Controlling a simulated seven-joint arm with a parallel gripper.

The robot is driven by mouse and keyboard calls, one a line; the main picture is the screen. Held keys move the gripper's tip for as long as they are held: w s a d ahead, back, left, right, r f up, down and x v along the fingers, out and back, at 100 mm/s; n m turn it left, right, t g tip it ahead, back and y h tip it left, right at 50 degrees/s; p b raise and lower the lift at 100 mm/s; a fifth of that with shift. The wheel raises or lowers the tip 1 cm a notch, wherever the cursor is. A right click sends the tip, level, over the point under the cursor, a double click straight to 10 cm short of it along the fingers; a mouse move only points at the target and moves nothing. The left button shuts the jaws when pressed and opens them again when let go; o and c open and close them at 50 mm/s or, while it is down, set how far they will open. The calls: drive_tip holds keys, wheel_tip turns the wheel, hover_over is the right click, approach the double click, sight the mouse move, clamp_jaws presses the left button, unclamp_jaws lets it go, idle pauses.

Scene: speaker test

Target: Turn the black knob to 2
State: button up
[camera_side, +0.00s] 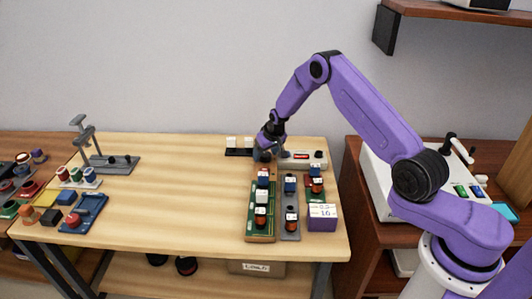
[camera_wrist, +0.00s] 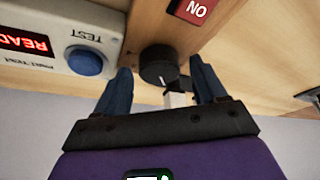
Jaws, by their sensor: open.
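The black knob (camera_wrist: 158,66) shows in the wrist view, round, with a short pale mark on its face near the lower edge. No number scale around it is readable. My gripper (camera_wrist: 161,72) is open, with one blue finger on each side of the knob. A gap shows beside the right finger; whether the left finger touches the knob, I cannot tell. In the side view my gripper (camera_side: 266,153) is low over the back of the table, left of the white test box (camera_side: 303,160). The knob is not distinguishable there.
In the wrist view the test box (camera_wrist: 75,32) has a lit red display and a blue button (camera_wrist: 86,60) close to the left finger. A red label (camera_wrist: 192,9) lies nearby. Green and grey racks (camera_side: 262,238) of parts and a purple box (camera_side: 322,218) stand in front.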

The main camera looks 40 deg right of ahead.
drive_tip(key=c, duration=1.1)
drive_tip(key=shift+o, duration=0.2)
drive_tip(key=shift+m, duration=0.4)
drive_tip(key=shift+m+g+h, duration=0.3)
drive_tip(key=shift+m+h, duration=0.4)
drive_tip(key=shift+m, duration=0.7)
drive_tip(key=shift+w+m+g+h, duration=0.1)
drive_tip(key=shift+m+g+h, duration=0.45)
drive_tip(key=shift+m, duration=1.55)
drive_tip(key=shift+a, duration=0.1)
